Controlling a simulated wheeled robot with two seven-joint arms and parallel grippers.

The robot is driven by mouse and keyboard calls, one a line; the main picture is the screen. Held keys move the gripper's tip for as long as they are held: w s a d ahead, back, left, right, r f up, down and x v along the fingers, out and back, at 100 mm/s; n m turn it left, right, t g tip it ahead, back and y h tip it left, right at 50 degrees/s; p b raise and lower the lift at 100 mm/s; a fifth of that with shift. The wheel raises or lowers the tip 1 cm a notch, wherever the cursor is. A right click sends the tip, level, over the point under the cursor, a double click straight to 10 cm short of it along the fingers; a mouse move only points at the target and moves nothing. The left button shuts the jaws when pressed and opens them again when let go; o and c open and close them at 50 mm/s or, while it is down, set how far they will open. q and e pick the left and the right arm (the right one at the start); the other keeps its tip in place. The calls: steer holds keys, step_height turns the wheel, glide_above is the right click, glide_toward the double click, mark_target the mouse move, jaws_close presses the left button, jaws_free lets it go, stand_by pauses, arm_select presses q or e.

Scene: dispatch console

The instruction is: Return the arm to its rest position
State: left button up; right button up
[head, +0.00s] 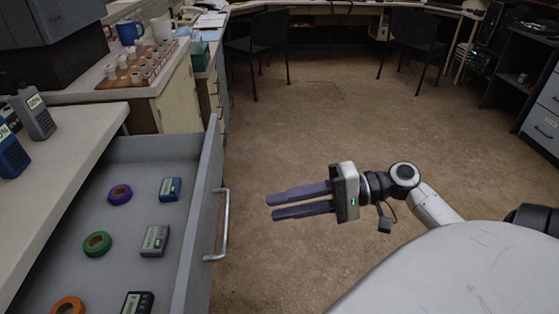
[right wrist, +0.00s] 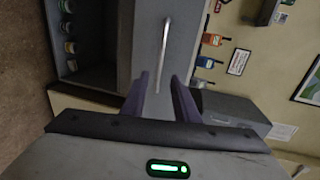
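My right arm comes in from the right in the head view. Its gripper (head: 269,207) points left over the bare floor, to the right of the open drawer's handle (head: 222,225) and apart from it. Its two purple fingers are parted with nothing between them. The right wrist view also shows this gap between the fingers (right wrist: 162,88), with a grey front and its bar handle (right wrist: 163,55) beyond. My left gripper does not show.
The open grey drawer (head: 213,165) holds tape rolls, including a purple one (head: 120,194), and small devices such as a blue one (head: 170,189). Radios (head: 33,112) stand on the counter (head: 65,160). Brown floor (head: 330,110) is clear up to the chairs (head: 262,45).

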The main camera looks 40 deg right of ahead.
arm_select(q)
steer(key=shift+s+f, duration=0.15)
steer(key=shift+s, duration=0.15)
arm_select(e)
steer(key=s+a+f+n+g+h+p, duration=0.1)
steer(key=s+a+f+n+h, duration=0.2)
steer(key=f, duration=0.7)
steer(key=s+a+f+g+h+p, duration=0.1)
steer(key=s+a+f+h+p, duration=0.2)
steer(key=f, duration=0.8)
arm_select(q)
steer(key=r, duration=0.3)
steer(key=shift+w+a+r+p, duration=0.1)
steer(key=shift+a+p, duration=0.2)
arm_select(e)
steer(key=s+a+n+h, duration=0.2)
steer(key=a+n+h, duration=0.1)
steer(key=a+n, duration=0.4)
steer(key=a, duration=0.3)
steer(key=shift+s+a+f+t+h, duration=0.15)
steer(key=shift+s+f+t+h, duration=0.15)
steer(key=shift+s+t, duration=0.1)
